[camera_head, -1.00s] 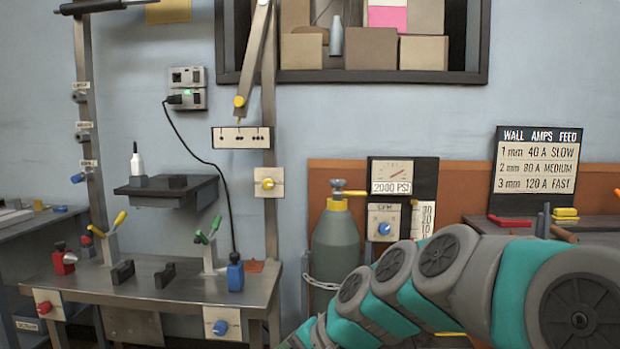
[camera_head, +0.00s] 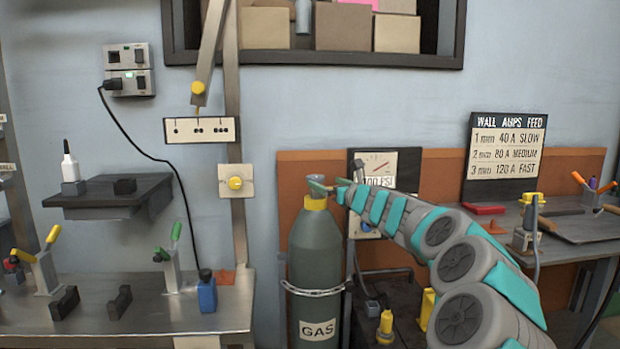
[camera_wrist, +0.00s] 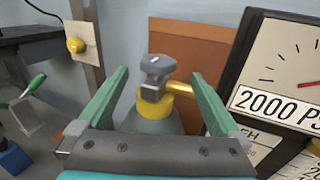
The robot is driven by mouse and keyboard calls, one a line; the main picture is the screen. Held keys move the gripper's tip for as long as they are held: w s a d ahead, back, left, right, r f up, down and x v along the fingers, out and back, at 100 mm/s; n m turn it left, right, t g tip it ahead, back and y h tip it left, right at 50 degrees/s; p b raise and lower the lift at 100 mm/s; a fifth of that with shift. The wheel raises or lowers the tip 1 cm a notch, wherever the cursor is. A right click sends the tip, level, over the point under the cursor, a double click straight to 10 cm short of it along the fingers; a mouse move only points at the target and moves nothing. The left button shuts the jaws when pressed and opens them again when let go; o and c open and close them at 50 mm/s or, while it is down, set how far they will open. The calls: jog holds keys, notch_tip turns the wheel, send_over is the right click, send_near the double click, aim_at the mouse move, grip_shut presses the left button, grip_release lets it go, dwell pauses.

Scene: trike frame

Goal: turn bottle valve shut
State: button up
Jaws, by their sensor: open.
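The gas bottle (camera_head: 316,250) is a grey-green cylinder with a yellow collar and a "GAS" label, standing upright behind a chain. Its valve (camera_wrist: 156,75) is a grey knob above the yellow collar, with a yellow pipe leading off to the right. In the head view my gripper (camera_head: 320,186) reaches in from the right at the bottle's top and partly hides the valve. In the wrist view my gripper (camera_wrist: 160,95) is open, with one green finger on each side of the valve. I see gaps between the fingers and the knob.
A gauge panel (camera_wrist: 290,85) reading 2000 PSI stands close to the right of the bottle. A metal post with a yellow knob (camera_head: 235,183) is to the left. A workbench (camera_head: 150,315) with clamps stands at lower left, another bench (camera_head: 570,245) at right.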

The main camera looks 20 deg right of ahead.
aim_at(321, 180)
jog(key=shift+w+a+p, duration=0.15)
jog(key=shift+w, duration=0.95)
jog(key=shift+w+a+p, duration=0.2)
jog(key=shift+w, duration=0.95)
jog(key=shift+w+a+p, duration=0.15)
jog(key=shift+w, duration=0.95)
jog(key=c, duration=1.3)
